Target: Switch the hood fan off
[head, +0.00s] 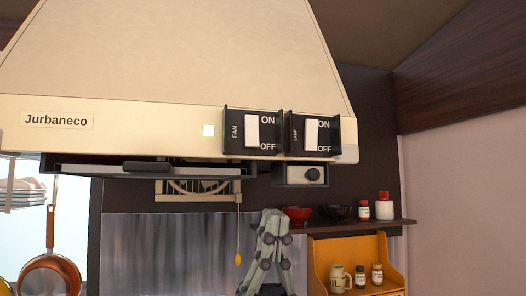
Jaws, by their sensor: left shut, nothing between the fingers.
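The cream range hood (170,75) fills the upper part of the head view. Its FAN switch (252,131) is a white rocker on a black plate, with ON marked above and OFF below. I cannot tell clearly which way the rocker is tilted. The similar LAMP switch (311,134) is just to the right. My left gripper (272,217) points up, shut and empty, below the hood front and apart from the switches. My right gripper is not in view.
A cord with a yellow end (238,258) hangs left of my gripper. A dark shelf (365,224) with a red bowl (297,214) and jars is at right. A copper pan (50,275) hangs at left.

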